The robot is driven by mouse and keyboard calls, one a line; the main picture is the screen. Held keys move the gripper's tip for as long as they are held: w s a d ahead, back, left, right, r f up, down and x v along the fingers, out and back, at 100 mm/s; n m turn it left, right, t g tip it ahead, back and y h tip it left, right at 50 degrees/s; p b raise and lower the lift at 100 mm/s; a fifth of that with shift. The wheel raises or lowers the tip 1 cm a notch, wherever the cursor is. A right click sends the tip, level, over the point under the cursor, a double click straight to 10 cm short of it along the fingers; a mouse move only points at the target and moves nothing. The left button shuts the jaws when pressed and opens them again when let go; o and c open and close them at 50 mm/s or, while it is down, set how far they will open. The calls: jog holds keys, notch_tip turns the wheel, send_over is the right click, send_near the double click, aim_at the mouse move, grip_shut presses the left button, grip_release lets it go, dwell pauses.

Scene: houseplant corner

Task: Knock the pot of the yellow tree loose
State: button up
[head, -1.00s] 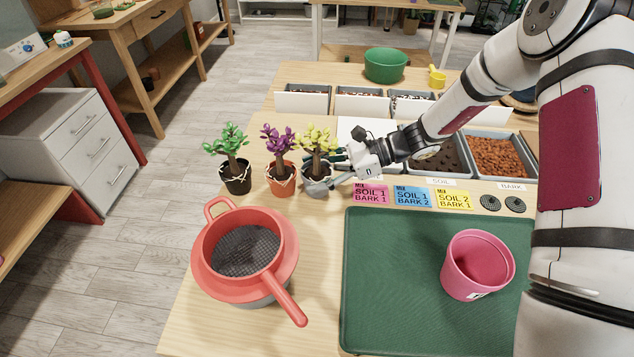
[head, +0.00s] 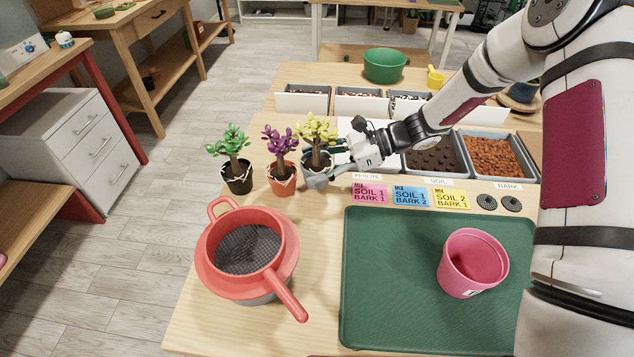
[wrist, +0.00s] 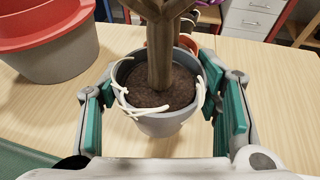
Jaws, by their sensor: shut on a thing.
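The yellow tree (head: 317,130) has yellow-green leaves and stands upright in a grey pot (head: 316,181). My gripper (head: 331,162) is shut on this pot from the right and holds it, seemingly a little above the table. In the wrist view, the teal finger pads (wrist: 160,98) flank the grey pot (wrist: 160,126). Dark soil (wrist: 158,88) fills the pot around the brown trunk (wrist: 160,45), and pale roots hang over the rim. The pot's underside is hidden in the wrist view.
A purple tree in an orange pot (head: 283,184) stands close on the left, beside a green tree in a dark pot (head: 238,182). A red sieve (head: 290,300) on a grey tub is in front. A green mat (head: 390,310) bears a pink pot (head: 470,265). Soil bins (head: 432,172) stand behind.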

jog(key=shift+f, duration=0.1)
notch_tip(320, 180, down, 4)
jog(key=shift+w+f+b, duration=0.1)
jog(key=shift+f+b, duration=0.05)
jog(key=shift+b, duration=0.9)
jog(key=shift+r+p, duration=0.4)
jog(key=shift+r, duration=0.2)
jog(key=shift+c, duration=0.6)
jog(key=shift+f, duration=0.35)
jog(key=o, duration=1.2)
jog(key=shift+o, duration=0.2)
